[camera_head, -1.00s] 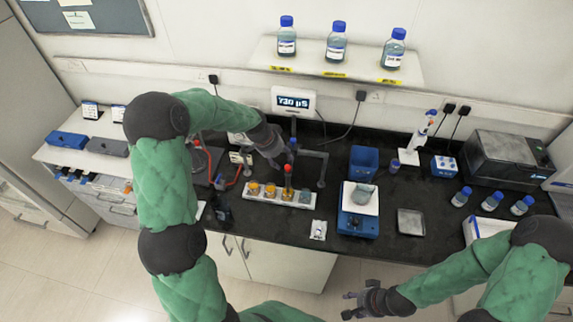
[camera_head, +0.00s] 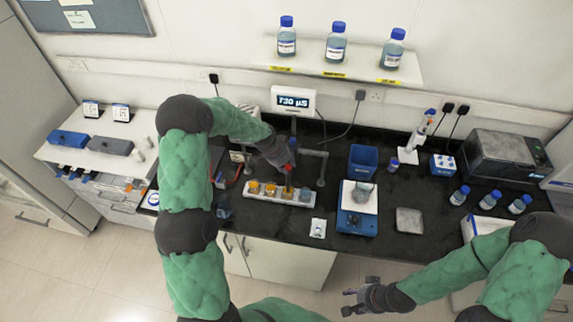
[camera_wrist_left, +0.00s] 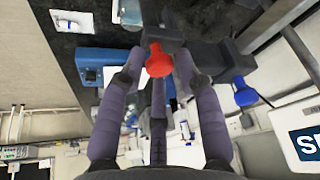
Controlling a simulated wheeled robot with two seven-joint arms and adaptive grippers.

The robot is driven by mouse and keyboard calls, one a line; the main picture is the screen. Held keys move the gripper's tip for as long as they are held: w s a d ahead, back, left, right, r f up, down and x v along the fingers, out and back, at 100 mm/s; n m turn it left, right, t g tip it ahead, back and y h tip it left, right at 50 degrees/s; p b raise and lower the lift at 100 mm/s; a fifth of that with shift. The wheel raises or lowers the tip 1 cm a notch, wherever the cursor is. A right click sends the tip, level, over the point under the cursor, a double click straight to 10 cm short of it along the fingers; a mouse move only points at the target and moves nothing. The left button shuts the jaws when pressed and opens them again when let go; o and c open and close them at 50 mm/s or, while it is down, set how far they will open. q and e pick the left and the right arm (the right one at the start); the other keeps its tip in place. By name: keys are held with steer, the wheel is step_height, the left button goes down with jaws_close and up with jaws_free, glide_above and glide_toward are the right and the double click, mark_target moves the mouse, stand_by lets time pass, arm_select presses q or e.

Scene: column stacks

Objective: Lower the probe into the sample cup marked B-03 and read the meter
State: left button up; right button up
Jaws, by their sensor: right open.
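The meter (camera_head: 293,101) on the back wall reads what looks like 730 µS. A white rack (camera_head: 308,199) holds several sample cups; the B-03 mark is too small to read. The probe's slim shaft (camera_head: 288,181) stands upright by the third cup from the left (camera_head: 287,193); whether it is inside cannot be told. My left gripper (camera_head: 283,158) is above the rack by the probe stand. In the left wrist view a red knob (camera_wrist_left: 158,61) lies between its fingers; firm contact is unclear. My right gripper (camera_head: 357,300) is open and empty before the bench.
A blue stirrer (camera_head: 357,222) bearing a beaker and a blue bin (camera_head: 363,159) stand right of the rack. The stand's grey arm (camera_head: 315,154) is close to my left gripper. A blue knob (camera_wrist_left: 245,92) shows beside it in the wrist view. A grey tray (camera_head: 409,220) lies further right.

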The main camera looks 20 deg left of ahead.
arm_select(q)
jaws_close()
steer(key=shift+r, duration=3.15)
steer(key=shift+w+a+r, duration=0.1)
steer(key=shift+w, duration=0.1)
steer(key=o, duration=0.6)
jaws_free()
steer(key=shift+r, duration=0.1)
steer(key=shift+o, duration=0.2)
steer(key=shift+s, duration=0.2)
